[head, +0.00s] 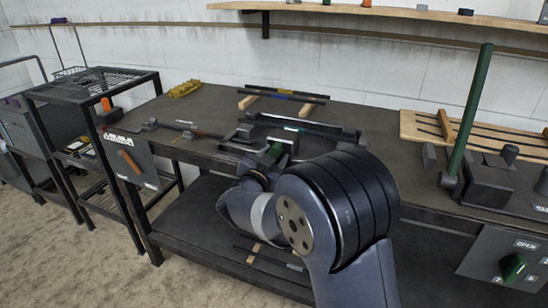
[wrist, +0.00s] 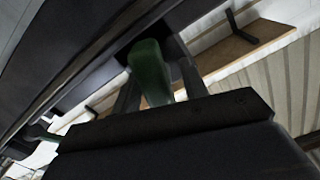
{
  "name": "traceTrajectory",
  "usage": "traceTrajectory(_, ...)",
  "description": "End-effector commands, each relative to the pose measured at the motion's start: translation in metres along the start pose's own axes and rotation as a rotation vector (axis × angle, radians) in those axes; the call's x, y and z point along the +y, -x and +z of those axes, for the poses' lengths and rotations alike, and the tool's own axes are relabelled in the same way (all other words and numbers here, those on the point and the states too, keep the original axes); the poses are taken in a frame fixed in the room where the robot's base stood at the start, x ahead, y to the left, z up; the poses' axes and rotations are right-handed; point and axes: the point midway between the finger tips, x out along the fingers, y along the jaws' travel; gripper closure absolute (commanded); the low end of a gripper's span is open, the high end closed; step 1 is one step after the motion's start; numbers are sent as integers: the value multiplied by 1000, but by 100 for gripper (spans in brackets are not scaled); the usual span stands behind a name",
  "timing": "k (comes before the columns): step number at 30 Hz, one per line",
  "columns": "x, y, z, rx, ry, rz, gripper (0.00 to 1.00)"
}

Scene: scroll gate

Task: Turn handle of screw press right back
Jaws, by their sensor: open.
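A short green handle (wrist: 148,72) stands between the two fingers of my gripper (wrist: 160,82) in the wrist view. The fingers are open, one on each side of it; I cannot tell whether either touches it. In the head view a bit of green (head: 274,152) shows at the dark, low metal frame (head: 300,131) on the bench, which I take for the screw press. My arm reaches to its front and hides its near part and most of my gripper. The screw itself cannot be made out.
The dark bench (head: 205,102) carries a long green lever (head: 468,112) on a block at right, a slatted wooden board (head: 420,128), dark bars (head: 284,94) and a yellow piece (head: 185,88). A control panel (head: 505,258) hangs at front right. A wire rack (head: 95,84) stands at left.

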Motion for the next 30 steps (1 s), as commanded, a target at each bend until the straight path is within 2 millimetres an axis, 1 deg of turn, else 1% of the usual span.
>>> traceTrajectory(8,0,-2,0,0,0,0,58)
traceTrajectory(23,0,-1,0,0,0,1,99)
traceTrajectory(30,-1,-1,-3,-1,37,1,100)
